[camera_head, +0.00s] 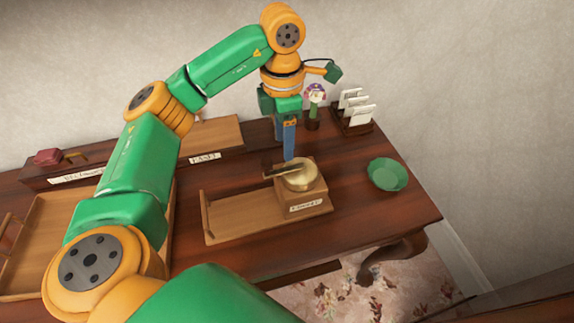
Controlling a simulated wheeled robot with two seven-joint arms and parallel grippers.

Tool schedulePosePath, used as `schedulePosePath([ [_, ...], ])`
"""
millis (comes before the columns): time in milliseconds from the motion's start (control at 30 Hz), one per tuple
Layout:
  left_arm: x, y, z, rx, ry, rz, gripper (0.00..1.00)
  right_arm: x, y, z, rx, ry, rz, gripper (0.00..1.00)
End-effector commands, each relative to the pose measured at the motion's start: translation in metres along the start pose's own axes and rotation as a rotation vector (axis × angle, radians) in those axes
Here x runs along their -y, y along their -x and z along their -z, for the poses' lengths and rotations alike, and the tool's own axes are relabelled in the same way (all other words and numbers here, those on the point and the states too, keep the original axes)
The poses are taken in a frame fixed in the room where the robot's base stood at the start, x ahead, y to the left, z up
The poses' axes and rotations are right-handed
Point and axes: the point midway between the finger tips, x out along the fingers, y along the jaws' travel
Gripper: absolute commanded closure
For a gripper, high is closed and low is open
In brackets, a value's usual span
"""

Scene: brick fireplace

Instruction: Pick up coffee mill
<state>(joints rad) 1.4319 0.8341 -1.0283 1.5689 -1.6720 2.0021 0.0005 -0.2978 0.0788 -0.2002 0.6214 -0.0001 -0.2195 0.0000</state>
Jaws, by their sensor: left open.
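The coffee mill (309,200) is a wooden box with a pale brass bowl top, a dark crank handle and a paper label on its front. It stands upright at the right end of a wooden tray on the table. My left gripper (289,157) points down just above and behind the mill's top, with its blue fingers close to the crank. The fingers overlap in this view, so their gap and any contact with the mill are hidden. The mill does not look lifted. My right gripper is not in view.
The wooden tray (232,231) lies under the mill. A green bowl (387,174) is to the right. A letter rack (354,112) and a small flower pot (312,120) stand behind. Another tray (40,235) is at left. The table's front edge is near.

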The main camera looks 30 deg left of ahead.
Motion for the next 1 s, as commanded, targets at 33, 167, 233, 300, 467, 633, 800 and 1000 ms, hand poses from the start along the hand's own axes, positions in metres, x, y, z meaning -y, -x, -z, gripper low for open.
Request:
schedulePosePath([
  [33,-0.001,-0.006,0.003,-0.011,0.004,-0.005,0.45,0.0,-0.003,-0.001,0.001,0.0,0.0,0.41],
  [167,0.001,-0.026,0.002,-0.013,0.001,-0.002,0.45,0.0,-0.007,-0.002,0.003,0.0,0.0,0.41],
  [233,0.004,-0.036,0.002,-0.013,0.001,-0.001,0.45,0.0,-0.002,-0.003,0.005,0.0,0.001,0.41],
  [300,0.006,-0.049,0.001,-0.013,0.001,-0.001,0.45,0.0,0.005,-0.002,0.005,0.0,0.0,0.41],
  [467,0.006,-0.068,0.0,-0.008,0.0,-0.004,0.45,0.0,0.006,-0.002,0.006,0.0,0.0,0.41],
  [633,0.006,-0.069,0.0,-0.006,-0.001,-0.004,0.45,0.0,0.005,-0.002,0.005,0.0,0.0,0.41],
  [800,0.006,-0.068,0.0,-0.006,-0.001,-0.003,0.91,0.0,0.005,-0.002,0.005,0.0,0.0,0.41],
  [1000,0.006,-0.068,0.0,-0.006,-0.001,-0.003,1.0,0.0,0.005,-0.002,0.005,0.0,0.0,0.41],
])
